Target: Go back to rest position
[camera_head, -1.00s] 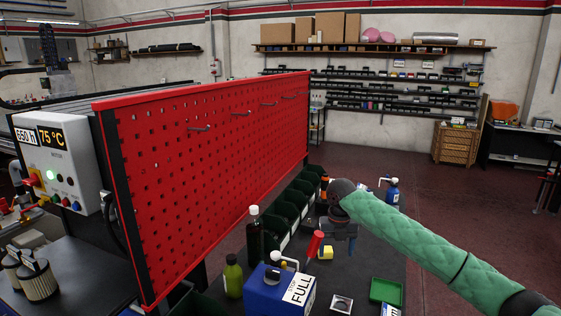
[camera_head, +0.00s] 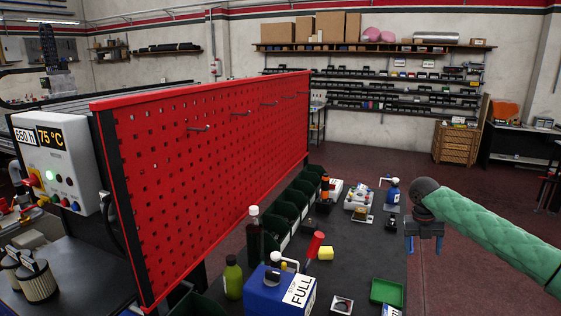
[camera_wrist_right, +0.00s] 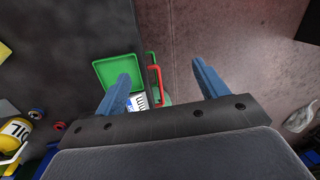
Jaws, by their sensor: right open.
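My right gripper (camera_head: 424,238) hangs off the right edge of the dark workbench (camera_head: 350,275) in the head view, at the end of my green-sleeved arm. Its blue fingers point down, are apart and hold nothing. In the right wrist view the two fingers (camera_wrist_right: 160,85) stand wide apart, with the bench edge, a green tray (camera_wrist_right: 103,72) and a red handle below them. My left gripper is not in the frames.
A red pegboard (camera_head: 210,170) stands at left. Open floor (camera_head: 450,200) lies right of the bench.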

